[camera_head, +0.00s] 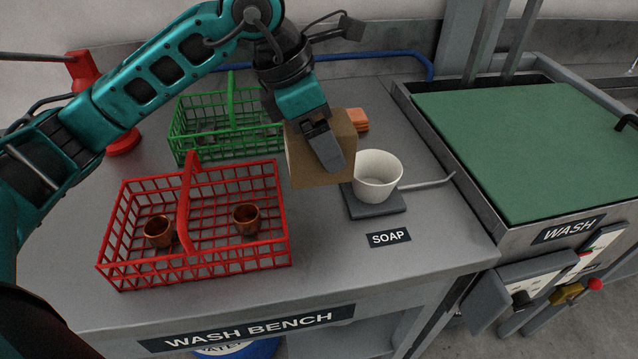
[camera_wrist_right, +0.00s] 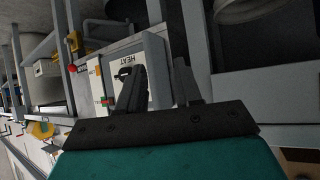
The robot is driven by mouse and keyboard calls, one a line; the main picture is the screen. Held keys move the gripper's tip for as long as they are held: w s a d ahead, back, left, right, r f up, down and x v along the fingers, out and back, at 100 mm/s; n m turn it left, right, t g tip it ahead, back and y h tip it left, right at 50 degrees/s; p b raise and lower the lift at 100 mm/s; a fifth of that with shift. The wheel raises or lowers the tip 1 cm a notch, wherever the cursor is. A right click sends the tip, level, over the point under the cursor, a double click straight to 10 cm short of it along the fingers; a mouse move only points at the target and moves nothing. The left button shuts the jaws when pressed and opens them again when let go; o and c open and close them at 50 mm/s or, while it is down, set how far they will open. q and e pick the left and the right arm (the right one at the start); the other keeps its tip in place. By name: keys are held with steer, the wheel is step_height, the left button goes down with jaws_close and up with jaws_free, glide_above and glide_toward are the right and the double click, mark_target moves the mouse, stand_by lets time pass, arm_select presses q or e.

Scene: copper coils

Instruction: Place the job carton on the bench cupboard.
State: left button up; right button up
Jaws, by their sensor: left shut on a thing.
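The job carton, a plain brown cardboard box (camera_head: 338,172), is in the head view over the middle of the wash bench. My left gripper (camera_head: 328,150) points down and is shut on it, with one grey finger lying across its near face. The other finger is hidden. I cannot tell whether the carton's base touches the bench top. I cannot make out a bench cupboard for certain in either view. My right gripper (camera_wrist_right: 157,80) shows in the right wrist view with its fingers apart and nothing between them.
Left of the carton, the wash bench (camera_head: 330,255) bears a red basket (camera_head: 283,240) with two copper cups and a green basket (camera_head: 180,148). A white cup (camera_head: 378,178) stands on a dark pad right beside the carton. A green-covered wash tank (camera_head: 530,140) is at right.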

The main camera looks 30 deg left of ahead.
arm_select(q)
step_height(320, 180, down, 10)
steer(key=shift+r+b, duration=0.1)
steer(key=shift+b, duration=0.5)
steer(key=o, duration=1.1)
steer(key=shift+o, duration=0.2)
steer(key=shift+r, duration=0.1)
